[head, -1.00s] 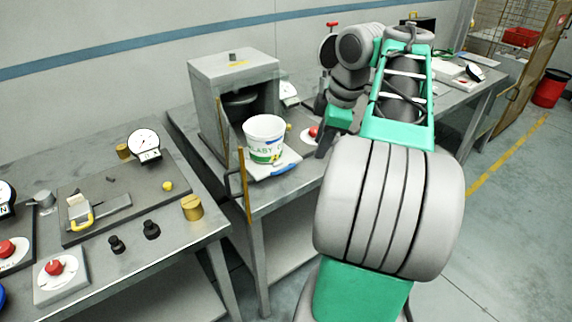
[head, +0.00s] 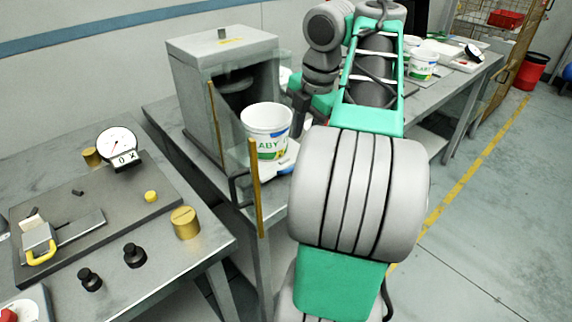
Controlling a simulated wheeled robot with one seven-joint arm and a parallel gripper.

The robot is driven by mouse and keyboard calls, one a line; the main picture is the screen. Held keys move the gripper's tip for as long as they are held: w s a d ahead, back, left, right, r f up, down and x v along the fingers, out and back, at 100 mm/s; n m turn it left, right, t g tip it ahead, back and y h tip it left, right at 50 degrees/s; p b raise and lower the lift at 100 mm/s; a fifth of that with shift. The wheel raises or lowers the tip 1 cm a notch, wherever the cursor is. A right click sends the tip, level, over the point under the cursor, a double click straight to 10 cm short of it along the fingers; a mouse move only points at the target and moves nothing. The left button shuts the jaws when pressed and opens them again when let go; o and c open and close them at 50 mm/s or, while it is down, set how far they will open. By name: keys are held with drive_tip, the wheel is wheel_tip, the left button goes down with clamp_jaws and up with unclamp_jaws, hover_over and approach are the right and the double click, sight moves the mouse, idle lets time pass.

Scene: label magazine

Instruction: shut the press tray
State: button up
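The press (head: 195,95) is a grey metal box with an open front and a dark round part inside, standing on the middle bench. Its pale tray (head: 286,163) sticks out of the front, with a white tub (head: 265,118) with green lettering standing on it. A clear panel with yellow edge strips (head: 256,190) stands in front of the press. A dark handle (head: 236,190) shows at its lower left. My gripper (head: 303,112) is right of the tub, dark and partly hidden behind my arm. I cannot tell whether it touches the tray or is open.
The near left bench holds a dial gauge (head: 117,142), a brass weight (head: 186,222), black knobs (head: 134,255) and a yellow-handled clamp (head: 40,250). Another tub (head: 422,64) stands on the bench behind my arm. The floor at right is clear up to a red bin (head: 530,70).

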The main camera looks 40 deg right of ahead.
drive_tip(key=f+b, duration=0.2)
drive_tip(key=w+f+b, duration=0.1)
drive_tip(key=f+b, duration=0.2)
drive_tip(key=w+f+b, duration=0.1)
drive_tip(key=f+b, duration=0.1)
drive_tip(key=f, duration=0.1)
drive_tip(key=shift+a+f, duration=0.15)
drive_tip(key=shift+f, duration=0.05)
drive_tip(key=shift+r, duration=0.1)
clamp_jaws()
idle(1.0)
